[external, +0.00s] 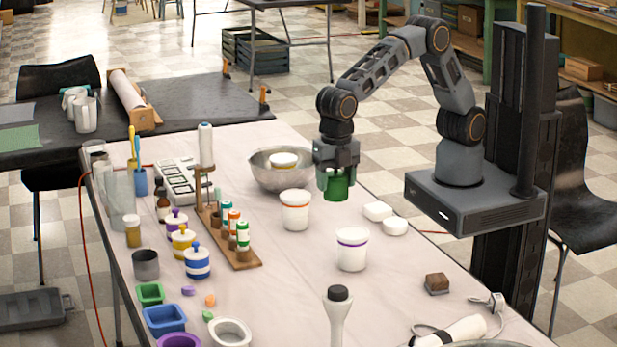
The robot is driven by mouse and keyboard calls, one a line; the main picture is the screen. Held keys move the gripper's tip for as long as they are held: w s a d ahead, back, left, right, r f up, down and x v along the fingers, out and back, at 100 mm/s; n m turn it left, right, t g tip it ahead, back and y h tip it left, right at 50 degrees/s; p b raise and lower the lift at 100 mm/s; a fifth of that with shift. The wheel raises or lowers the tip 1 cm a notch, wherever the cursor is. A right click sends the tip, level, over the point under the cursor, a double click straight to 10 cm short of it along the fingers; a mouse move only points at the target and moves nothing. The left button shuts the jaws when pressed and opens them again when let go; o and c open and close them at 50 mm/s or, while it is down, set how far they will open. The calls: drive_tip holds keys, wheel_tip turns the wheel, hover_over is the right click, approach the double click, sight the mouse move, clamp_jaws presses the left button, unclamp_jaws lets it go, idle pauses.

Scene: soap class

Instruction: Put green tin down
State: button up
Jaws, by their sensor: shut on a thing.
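The green tin (336,188) is held in my gripper (336,170), whose jaws are shut on it. The tin looks upright, and its upper part is hidden by the jaws. It appears to be above the right edge area of the pale-covered table (290,262); I cannot tell how far it is above the cloth. A white tub with an orange band (295,212) stands to its lower left in the picture.
A metal bowl (262,177) holding a yellow-banded tub is left of my gripper. White soap blocks (378,211) lie to the right. A purple-banded tub (352,252) stands nearer the camera. A wooden rack of bottles (235,245) is left. Some cloth between these is bare.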

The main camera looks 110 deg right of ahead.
drive_tip(key=shift+s+d+r, duration=0.1)
drive_tip(key=shift+s+r, duration=0.05)
drive_tip(key=shift+s, duration=0.35)
drive_tip(key=s+a+r+n+b, duration=0.3)
drive_tip(key=s+a+n, duration=0.2)
drive_tip(key=s+a, duration=0.55)
drive_tip(key=s+d+f+n, duration=0.1)
drive_tip(key=s+f+n, duration=0.2)
drive_tip(key=s+n, duration=0.65)
drive_tip(key=shift+m, duration=0.45)
drive_tip(key=w+a+f+b, duration=0.1)
drive_tip(key=w+a+f, duration=0.7)
drive_tip(key=w+f, duration=0.1)
drive_tip(key=shift+a+f, duration=0.1)
drive_tip(key=shift+a, duration=0.25)
drive_tip(key=shift+w+a+f, duration=0.1)
drive_tip(key=shift+w+f, duration=0.1)
drive_tip(key=shift+f, duration=1.5)
